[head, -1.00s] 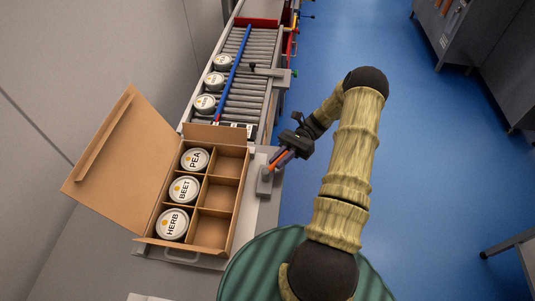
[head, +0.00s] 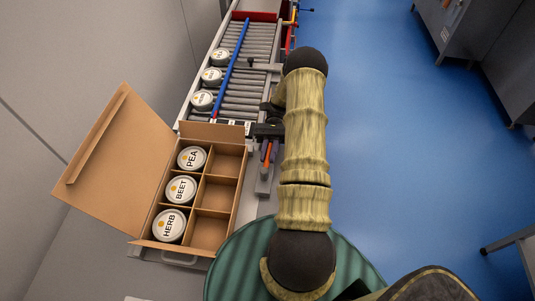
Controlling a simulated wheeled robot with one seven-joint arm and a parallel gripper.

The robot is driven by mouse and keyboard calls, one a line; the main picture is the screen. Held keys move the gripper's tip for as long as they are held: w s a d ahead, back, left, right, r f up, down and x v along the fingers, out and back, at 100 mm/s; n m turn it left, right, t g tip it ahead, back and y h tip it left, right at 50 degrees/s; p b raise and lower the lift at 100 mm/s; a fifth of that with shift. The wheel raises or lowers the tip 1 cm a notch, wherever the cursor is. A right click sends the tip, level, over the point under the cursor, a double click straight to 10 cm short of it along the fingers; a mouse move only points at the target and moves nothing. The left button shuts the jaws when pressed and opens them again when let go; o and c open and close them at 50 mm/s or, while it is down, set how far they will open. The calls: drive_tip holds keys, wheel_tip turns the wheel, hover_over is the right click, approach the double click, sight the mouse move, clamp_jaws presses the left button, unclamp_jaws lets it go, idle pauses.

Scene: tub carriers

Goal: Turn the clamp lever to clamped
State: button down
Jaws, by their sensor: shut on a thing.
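The clamp lever (head: 264,151) is a thin orange-red handle on a small grey clamp base (head: 263,186) at the right side of the carton. The lever points nearly straight up the picture from its base. My gripper (head: 267,154) is shut on the lever, with its dark body just above the handle. The fingers cover part of the handle, and my arm passes close on the right. The open brown carton (head: 236,206) stands just left of the clamp.
The carton holds tubs marked PEA (head: 192,158), BEET (head: 182,189) and HERB (head: 169,225) in its left column; its right column is empty. Behind it, a roller conveyor (head: 243,102) carries more tubs beside a blue rail (head: 232,70).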

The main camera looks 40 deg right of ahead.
drive_tip(key=shift+w+a+n+g+h, duration=0.2)
drive_tip(key=shift+n+g+h, duration=0.2)
drive_tip(key=shift+h, duration=0.1)
drive_tip(key=c, duration=1.4)
unclamp_jaws()
drive_tip(key=shift+r, duration=0.55)
wheel_tip(320, 180, up, 9)
drive_tip(key=p, duration=0.4)
